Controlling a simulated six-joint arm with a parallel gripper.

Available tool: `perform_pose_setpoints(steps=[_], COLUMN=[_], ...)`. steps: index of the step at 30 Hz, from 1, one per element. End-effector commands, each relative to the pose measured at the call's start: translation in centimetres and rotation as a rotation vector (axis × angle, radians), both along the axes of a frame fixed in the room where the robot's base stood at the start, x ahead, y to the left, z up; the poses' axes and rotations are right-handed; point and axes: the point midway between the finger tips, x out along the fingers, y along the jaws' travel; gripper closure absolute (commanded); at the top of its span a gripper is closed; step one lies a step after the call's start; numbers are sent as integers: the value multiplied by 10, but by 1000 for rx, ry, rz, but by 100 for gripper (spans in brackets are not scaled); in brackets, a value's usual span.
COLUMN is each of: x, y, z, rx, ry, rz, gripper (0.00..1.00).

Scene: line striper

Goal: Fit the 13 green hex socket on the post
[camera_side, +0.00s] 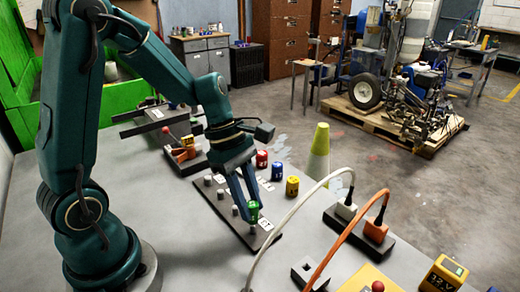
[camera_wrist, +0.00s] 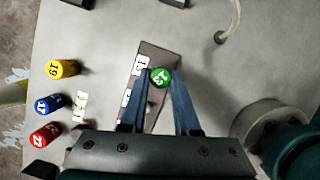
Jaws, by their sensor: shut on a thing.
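The green socket (camera_side: 254,208), marked 13, is held upright between the fingertips of my gripper (camera_side: 248,203). In the wrist view the green socket (camera_wrist: 160,77) shows its numbered top, and my gripper (camera_wrist: 161,76) is closed on its two sides. It is over the near end of the dark post board (camera_side: 228,208), which also shows in the wrist view (camera_wrist: 155,52). A small grey post seems to show just below the socket; I cannot tell whether they touch. Other grey posts (camera_side: 220,193) stand bare along the board, beside white number labels.
Red (camera_side: 262,159), blue (camera_side: 277,172) and yellow (camera_side: 292,186) sockets stand on the table right of the board.

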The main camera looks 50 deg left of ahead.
Motion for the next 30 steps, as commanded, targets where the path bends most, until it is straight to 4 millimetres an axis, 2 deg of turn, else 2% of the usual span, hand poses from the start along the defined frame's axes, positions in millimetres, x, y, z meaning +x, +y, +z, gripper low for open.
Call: perform_pose_setpoints(steps=[30], x=[0], y=[0], z=[-15], rx=[0], ry=[1], rz=[0], gripper=[100])
